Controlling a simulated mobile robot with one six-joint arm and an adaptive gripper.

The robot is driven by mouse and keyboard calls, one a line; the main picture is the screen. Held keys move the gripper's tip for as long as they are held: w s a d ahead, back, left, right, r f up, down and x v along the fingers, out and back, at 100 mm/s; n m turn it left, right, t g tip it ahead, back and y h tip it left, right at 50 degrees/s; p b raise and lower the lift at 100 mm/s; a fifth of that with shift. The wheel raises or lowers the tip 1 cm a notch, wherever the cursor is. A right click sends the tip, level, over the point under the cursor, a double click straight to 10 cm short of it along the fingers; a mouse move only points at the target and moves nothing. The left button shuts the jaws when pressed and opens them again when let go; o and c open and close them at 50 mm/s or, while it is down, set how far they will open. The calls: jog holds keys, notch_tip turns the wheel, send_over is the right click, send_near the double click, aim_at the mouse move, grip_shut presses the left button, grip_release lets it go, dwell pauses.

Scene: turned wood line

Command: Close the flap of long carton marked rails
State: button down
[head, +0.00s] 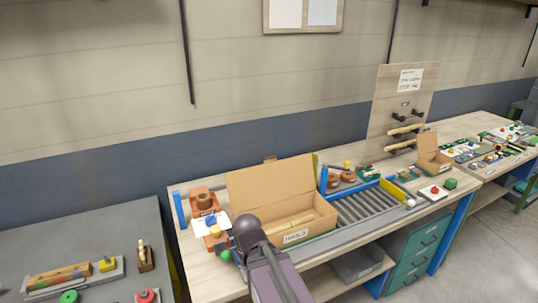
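The long cardboard carton (322,222) stands on the wooden bench, with a white label reading "RAILS" on its front side. Its flap (268,187) is open and stands up tall along the back edge. A pale wooden turned piece lies inside the carton (288,224). My arm reaches up from the bottom of the head view, and its dark rounded joint covers the carton's front left corner. I cannot make out my gripper or its fingers.
A roller conveyor (362,208) with blue rails lies right of the carton. An orange stand (203,201) with a wooden part is on its left. A smaller open carton (432,158) and a pegboard (402,90) stand further right. A grey table (70,235) is at left.

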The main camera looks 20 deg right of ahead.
jog(key=shift+a, duration=0.2)
jog(key=shift+r, duration=0.1)
